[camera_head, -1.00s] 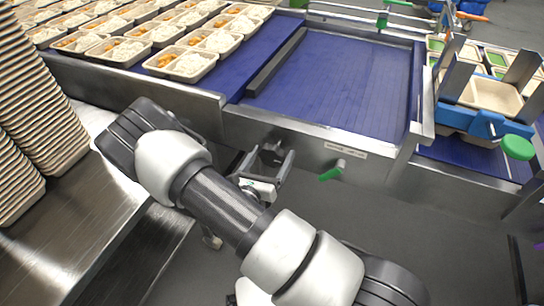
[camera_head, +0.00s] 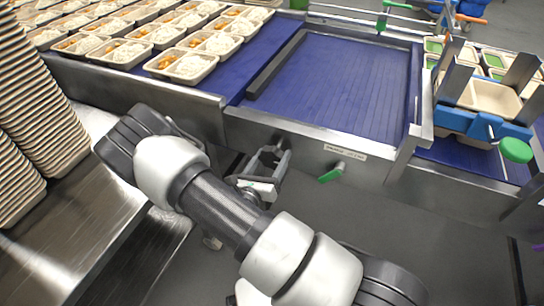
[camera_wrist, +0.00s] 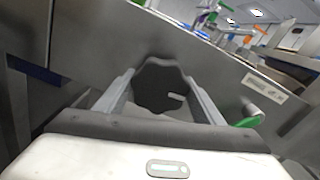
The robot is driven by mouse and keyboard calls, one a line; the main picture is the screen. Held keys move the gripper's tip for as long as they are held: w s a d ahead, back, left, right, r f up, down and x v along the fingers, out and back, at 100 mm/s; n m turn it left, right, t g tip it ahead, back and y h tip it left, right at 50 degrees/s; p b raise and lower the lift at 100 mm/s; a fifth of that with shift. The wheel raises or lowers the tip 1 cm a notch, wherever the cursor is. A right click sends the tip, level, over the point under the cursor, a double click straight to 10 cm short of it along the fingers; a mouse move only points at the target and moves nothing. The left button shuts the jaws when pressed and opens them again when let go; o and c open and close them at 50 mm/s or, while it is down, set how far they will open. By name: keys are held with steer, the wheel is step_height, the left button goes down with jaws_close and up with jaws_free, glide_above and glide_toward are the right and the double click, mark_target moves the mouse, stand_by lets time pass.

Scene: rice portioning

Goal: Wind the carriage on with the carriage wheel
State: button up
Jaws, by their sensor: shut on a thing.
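The carriage wheel, a dark lobed knob (camera_wrist: 160,86) with a small pale mark, sits on the steel front panel in the wrist view. My gripper (camera_wrist: 161,98) has one finger on each side of the wheel and is shut on it. In the head view my gripper (camera_head: 268,164) is against the panel below the blue belt, and the wheel is mostly hidden between the fingers. A dark bar (camera_head: 276,65) lies across the blue belt above; I cannot tell whether it is part of the carriage.
A green-handled lever (camera_head: 332,173) sticks out of the panel just right of my gripper. Filled rice trays (camera_head: 182,65) stand on the belt at left. Stacked empty trays (camera_head: 38,120) stand on the left steel table. A blue fixture with a green knob (camera_head: 516,150) stands at right.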

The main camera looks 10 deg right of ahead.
steer(key=n+p, duration=0.2)
steer(key=n, duration=0.2)
steer(key=shift+r, duration=0.1)
steer(key=n+p, duration=0.2)
steer(key=n, duration=0.2)
steer(key=shift+n, duration=0.4)
steer(key=n+p, duration=0.1)
steer(key=n, duration=0.3)
steer(key=shift+s, duration=0.1)
steer(key=n+p, duration=0.1)
steer(key=n, duration=0.7)
steer(key=shift+n, duration=0.3)
steer(key=n, duration=0.4)
steer(key=shift+p, duration=0.3)
steer(key=n, duration=0.5)
steer(key=shift+n, duration=2)
